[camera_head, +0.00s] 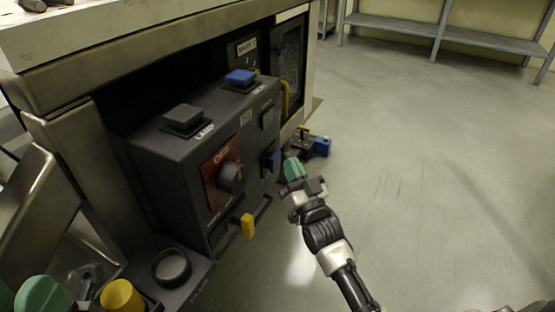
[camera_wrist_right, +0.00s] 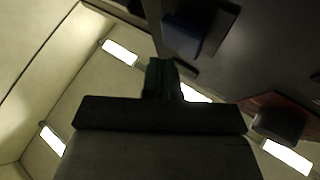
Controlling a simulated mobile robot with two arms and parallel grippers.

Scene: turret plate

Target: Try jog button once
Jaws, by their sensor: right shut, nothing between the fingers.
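A dark control box under the bench carries several controls, and none that I can read is labelled jog. A blue button (camera_head: 240,77) is on its top, and a blue control (camera_head: 272,160) sticks out of its front face. My right gripper (camera_head: 294,168) has green fingertips, shut and empty, just right of that front blue control and seemingly apart from it. In the right wrist view the shut fingertips (camera_wrist_right: 160,78) point up, with a blue control (camera_wrist_right: 190,30) above and to their right. My left gripper is not in view.
The box also has a grey lamp button (camera_head: 184,117), a rotary knob (camera_head: 231,178) on a red plate and a yellow lever (camera_head: 247,226). A round grey button (camera_head: 172,267) and yellow knob (camera_head: 122,296) are lower left. Floor at right is clear.

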